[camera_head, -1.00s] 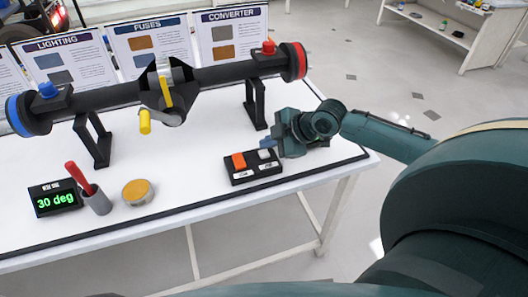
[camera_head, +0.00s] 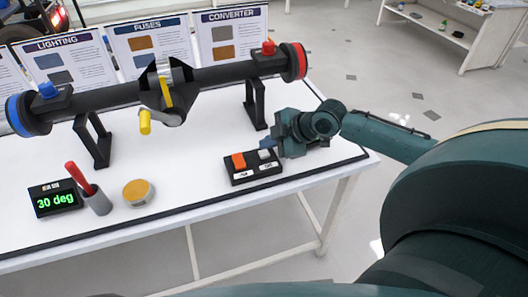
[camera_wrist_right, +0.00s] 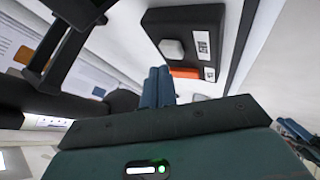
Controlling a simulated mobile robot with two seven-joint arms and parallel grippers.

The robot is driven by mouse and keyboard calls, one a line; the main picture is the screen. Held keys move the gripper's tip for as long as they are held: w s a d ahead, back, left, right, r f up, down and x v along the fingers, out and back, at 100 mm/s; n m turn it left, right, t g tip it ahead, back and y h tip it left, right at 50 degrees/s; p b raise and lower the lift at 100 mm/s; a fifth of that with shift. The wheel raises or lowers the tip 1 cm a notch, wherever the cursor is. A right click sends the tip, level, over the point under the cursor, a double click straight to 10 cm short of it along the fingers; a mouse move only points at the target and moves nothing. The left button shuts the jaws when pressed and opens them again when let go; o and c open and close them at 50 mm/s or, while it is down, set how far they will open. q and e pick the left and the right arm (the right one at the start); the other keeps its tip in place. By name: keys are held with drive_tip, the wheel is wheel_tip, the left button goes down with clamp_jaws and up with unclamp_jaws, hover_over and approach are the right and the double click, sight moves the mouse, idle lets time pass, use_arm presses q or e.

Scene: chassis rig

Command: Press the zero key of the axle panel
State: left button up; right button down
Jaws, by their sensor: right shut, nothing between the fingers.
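The axle panel (camera_head: 254,177) is a small black box near the table's front right edge, with an orange key (camera_head: 238,160) on the left and a light grey key (camera_head: 264,154) on the right. Each key has a small white label that I cannot read. My right gripper (camera_head: 267,144) is shut and empty, with its blue fingertips close to the grey key; I cannot tell if they touch it. In the right wrist view, the shut fingers (camera_wrist_right: 158,84) point toward the panel, beside the orange key (camera_wrist_right: 184,73), with the grey key (camera_wrist_right: 172,49) beyond. My left gripper is not in view.
A long axle (camera_head: 215,74) with blue and red ends rests on black stands behind the panel. A display (camera_head: 55,199) reads 30 deg. Boards line the back.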

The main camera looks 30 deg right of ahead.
sight(268, 154)
drive_tip(key=shift+f, duration=0.1)
idle(0.5)
drive_tip(key=shift+f, duration=0.35)
drive_tip(key=shift+f, duration=0.5)
idle(0.7)
drive_tip(key=shift+r, duration=0.15)
drive_tip(key=shift+r+p, duration=0.75)
drive_tip(key=shift+p, duration=0.15)
wheel_tip(268, 154, up, 5)
drive_tip(key=p, duration=0.5)
drive_tip(key=shift+r, duration=0.1)
